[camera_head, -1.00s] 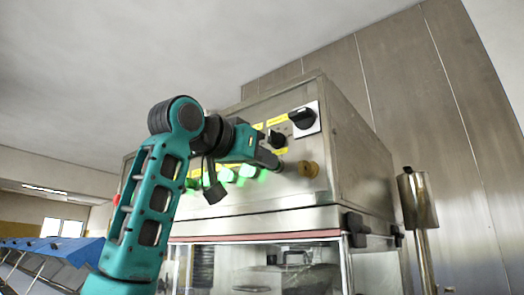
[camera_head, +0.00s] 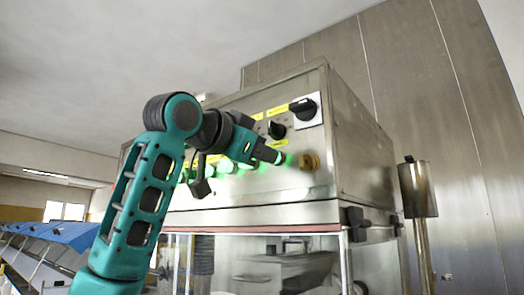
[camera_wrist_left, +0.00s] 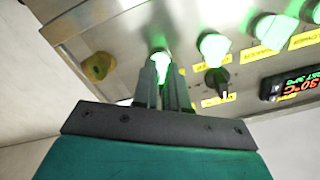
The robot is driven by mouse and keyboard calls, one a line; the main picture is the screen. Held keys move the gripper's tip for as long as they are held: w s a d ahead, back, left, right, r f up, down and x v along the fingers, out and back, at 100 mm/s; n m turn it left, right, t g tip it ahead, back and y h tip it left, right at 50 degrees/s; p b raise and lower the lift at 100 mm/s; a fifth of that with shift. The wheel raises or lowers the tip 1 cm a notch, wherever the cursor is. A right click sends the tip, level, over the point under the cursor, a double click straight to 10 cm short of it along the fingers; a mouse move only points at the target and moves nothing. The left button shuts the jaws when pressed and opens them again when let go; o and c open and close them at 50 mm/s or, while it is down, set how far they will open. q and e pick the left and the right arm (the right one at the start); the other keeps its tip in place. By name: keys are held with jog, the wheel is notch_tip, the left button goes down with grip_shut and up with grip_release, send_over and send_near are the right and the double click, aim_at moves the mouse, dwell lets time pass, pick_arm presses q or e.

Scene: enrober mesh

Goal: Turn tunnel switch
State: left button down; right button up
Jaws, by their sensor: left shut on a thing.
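The stainless steel control box (camera_head: 350,150) carries a row of green-lit switches on its front panel. My left gripper (camera_head: 276,157) is at the right end of this row, with a green glow at its fingertips. In the left wrist view its dark fingers (camera_wrist_left: 166,88) are shut on a green-lit switch (camera_wrist_left: 160,62), whose lit end shows between and beyond them. Another green-lit switch (camera_wrist_left: 213,46) sits beside it. My right gripper is not in view.
A brass knob (camera_head: 310,161) is just right of my left gripper. A black knob (camera_head: 277,130) and a larger black rotary switch (camera_head: 303,108) on a white plate are above it. A red digital display (camera_wrist_left: 292,86) shows in the left wrist view.

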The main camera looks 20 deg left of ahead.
pick_arm(q)
jog(key=c, duration=1.2)
grip_release()
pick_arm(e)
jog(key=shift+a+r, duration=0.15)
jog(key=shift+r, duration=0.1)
pick_arm(q)
jog(key=shift+o, duration=0.2)
jog(key=b+v, duration=0.2)
jog(key=v, duration=1.1)
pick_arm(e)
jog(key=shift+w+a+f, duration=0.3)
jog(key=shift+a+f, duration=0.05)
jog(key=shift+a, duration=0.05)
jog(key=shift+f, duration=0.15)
